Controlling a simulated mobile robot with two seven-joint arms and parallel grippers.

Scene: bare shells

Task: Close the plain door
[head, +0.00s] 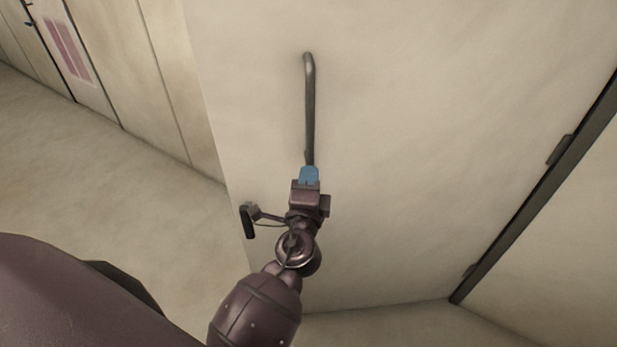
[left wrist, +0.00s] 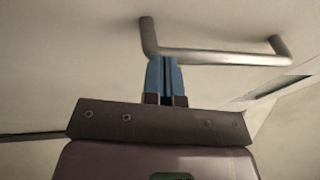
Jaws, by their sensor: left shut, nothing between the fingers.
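The plain door (head: 430,120) is a cream panel that fills the middle of the head view. Its free edge is on the left, with floor and a far wall showing past it, so it stands open. A grey metal bar handle (head: 310,105) is fixed to its face; it also shows in the left wrist view (left wrist: 225,57). My left gripper (head: 309,174), with blue fingers, is shut and empty at the lower end of the handle. In the left wrist view its fingertips (left wrist: 163,62) overlap the bar near one bend; I cannot tell if they touch. My right gripper is out of view.
A dark frame strip (head: 540,195) with hinges runs along the door's right side. Bare floor (head: 110,190) lies to the left. Beyond it is a panelled wall (head: 115,60) with a pink-marked panel (head: 67,50).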

